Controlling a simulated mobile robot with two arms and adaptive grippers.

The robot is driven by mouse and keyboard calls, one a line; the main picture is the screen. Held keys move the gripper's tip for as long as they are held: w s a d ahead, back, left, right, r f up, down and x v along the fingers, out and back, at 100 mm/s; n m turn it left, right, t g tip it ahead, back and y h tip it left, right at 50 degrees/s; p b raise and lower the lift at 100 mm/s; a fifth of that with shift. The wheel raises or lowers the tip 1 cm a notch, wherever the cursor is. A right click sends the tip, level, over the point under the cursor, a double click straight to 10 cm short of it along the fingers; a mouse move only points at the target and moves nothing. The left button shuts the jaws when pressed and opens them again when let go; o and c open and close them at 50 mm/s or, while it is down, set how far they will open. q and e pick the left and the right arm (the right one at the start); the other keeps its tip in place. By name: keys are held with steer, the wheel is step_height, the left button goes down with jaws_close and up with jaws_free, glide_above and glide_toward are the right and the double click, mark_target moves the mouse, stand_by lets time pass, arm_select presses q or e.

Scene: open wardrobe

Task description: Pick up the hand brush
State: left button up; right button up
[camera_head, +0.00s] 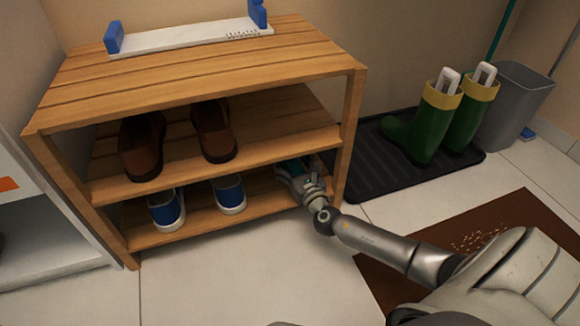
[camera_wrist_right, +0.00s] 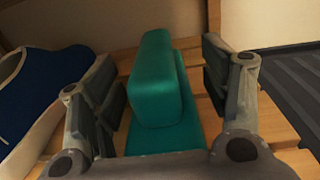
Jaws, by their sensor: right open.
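The hand brush appears to be the teal object with a raised block-like handle on a flat base (camera_wrist_right: 160,85). It lies on the lower wooden shelf, and only a little teal shows in the head view, mostly hidden by my gripper. My right gripper (camera_head: 298,178) reaches into the right end of that shelf. In the right wrist view its open fingers (camera_wrist_right: 165,90) stand on either side of the teal handle, with visible gaps on both sides. My left gripper is not in view.
Blue shoes (camera_head: 166,208) stand left on the lower shelf, one close to my left finger. Brown shoes (camera_head: 142,145) sit on the shelf above. The rack's front right post (camera_head: 348,135) is beside my gripper. Green boots (camera_head: 424,130) stand on a dark mat (camera_head: 385,170).

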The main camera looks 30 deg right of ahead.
steer(key=shift+c, duration=0.3)
steer(key=c, duration=1.1)
steer(key=shift+r, duration=0.15)
